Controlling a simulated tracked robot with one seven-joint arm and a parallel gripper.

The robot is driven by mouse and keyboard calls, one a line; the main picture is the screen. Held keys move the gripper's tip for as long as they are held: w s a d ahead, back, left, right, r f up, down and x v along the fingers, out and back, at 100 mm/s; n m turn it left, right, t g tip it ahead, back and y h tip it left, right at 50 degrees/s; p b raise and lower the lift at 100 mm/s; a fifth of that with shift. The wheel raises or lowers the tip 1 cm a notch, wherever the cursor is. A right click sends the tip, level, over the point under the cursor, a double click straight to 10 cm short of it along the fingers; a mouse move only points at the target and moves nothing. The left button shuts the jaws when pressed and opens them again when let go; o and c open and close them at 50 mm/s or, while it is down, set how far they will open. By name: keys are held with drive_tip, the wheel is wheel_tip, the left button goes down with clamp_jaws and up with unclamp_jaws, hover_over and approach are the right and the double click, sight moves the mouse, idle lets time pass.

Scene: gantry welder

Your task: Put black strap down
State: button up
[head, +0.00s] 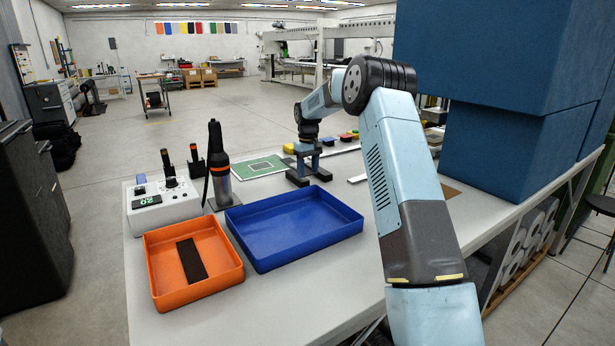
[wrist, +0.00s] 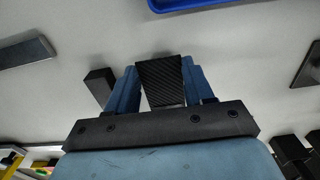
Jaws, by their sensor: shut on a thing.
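A black strap (wrist: 161,80) with a ribbed surface sits between the blue fingers of my gripper (wrist: 163,84) in the wrist view. The gripper is shut on it. In the head view my gripper (head: 306,170) points down over the workbench, behind the blue tray (head: 293,264); the held strap is hard to make out there. Whether it touches the bench I cannot tell. Another flat black strip (head: 191,261) lies in the orange tray (head: 220,285) at the front left.
A white control box (head: 163,205) and a black upright tool (head: 217,160) stand behind the trays. A green board (head: 259,167) lies left of my gripper. Big blue boxes (head: 520,150) fill the right. In the wrist view, a dark block (wrist: 100,86) lies beside the left finger.

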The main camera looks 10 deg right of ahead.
sight(308, 173)
drive_tip(key=shift+a+f, duration=0.1)
drive_tip(key=shift+f, duration=1.25)
drive_tip(key=shift+f, duration=0.35)
drive_tip(key=o, duration=1)
